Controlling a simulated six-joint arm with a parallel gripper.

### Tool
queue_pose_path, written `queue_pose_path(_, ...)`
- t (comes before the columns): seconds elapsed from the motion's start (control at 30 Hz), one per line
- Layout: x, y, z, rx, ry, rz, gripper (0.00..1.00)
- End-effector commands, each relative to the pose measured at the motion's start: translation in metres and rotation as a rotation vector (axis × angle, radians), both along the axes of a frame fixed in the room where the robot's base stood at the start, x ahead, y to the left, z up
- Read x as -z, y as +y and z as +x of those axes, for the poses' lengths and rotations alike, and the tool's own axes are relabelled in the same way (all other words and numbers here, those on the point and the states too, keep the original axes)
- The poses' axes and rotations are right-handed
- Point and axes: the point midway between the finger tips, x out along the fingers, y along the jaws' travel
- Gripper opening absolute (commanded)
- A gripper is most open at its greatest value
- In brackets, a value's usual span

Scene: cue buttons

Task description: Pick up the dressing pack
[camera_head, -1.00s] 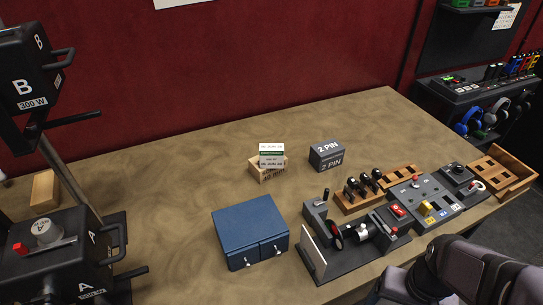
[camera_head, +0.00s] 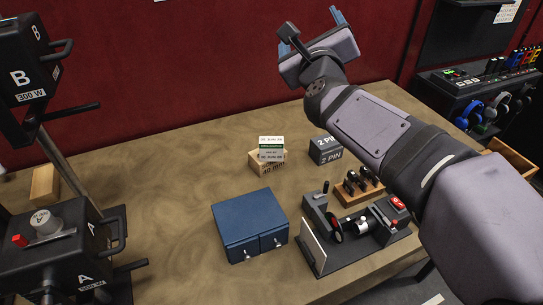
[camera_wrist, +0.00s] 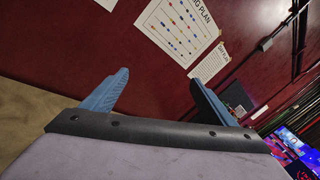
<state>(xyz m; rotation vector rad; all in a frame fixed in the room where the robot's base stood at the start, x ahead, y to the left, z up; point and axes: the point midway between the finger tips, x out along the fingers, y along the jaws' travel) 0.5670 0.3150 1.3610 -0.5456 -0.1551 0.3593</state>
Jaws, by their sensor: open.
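No item clearly readable as a dressing pack shows in either view. A small white block with a green band (camera_head: 271,148) stands upright at a wooden block (camera_head: 256,166) in the middle of the table; its print is too small to read surely. My gripper (camera_head: 338,17) is raised high before the red wall, beyond and above the table objects. In the wrist view its two blue fingers (camera_wrist: 158,84) stand wide apart with nothing between them. They face the red wall and its papers.
A blue two-drawer cabinet (camera_head: 250,224), a grey "2 PIN" box (camera_head: 324,150) and a switch rig (camera_head: 360,238) stand on the table. The table's left middle is clear.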

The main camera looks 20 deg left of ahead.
Motion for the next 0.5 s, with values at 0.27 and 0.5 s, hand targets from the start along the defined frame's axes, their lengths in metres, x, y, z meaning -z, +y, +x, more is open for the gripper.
queue_pose_path(0.27, 0.198, 0.07, 0.037, -0.001, 0.176, 0.331, 0.8)
queue_pose_path(0.5, 0.271, 0.097, 0.042, -0.014, 0.243, 0.479, 0.8)
